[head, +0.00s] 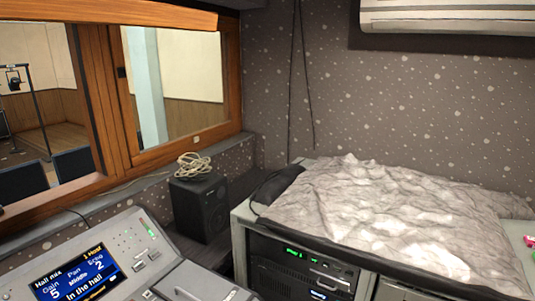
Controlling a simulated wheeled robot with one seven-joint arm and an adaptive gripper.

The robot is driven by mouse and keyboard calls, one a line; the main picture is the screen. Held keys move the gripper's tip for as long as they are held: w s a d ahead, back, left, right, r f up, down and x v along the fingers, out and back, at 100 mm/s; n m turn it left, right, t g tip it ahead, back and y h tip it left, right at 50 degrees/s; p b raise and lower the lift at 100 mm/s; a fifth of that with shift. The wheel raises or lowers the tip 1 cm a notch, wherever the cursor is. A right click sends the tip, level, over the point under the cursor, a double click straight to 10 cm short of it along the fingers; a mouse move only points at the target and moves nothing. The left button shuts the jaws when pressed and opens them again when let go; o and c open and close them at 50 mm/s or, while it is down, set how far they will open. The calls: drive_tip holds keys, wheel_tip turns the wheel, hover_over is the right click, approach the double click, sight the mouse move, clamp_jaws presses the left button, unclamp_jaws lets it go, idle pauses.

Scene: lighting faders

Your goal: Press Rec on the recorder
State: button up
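Dark rack equipment (300,270) with a green-lit display and small lights sits in the front of a grey cabinet at the bottom centre. It may include the recorder, but no Rec label is readable. A grey console (150,240) stands at the lower left. Its blue screen (75,275) reads "Hall mix", "Gain 5", "Pan Middle", "Echo 2" and "In the hall". Small buttons and a green light lie right of the screen. The lower parts of the console and the rack are cut off by the frame. My gripper is not in view.
A black speaker (201,208) with a coiled pale cable (194,165) on top stands between console and cabinet. A crumpled grey-white cover (390,210) lies on the cabinet top. A wood-framed window (110,100) is at the left; an air conditioner (450,17) hangs above.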

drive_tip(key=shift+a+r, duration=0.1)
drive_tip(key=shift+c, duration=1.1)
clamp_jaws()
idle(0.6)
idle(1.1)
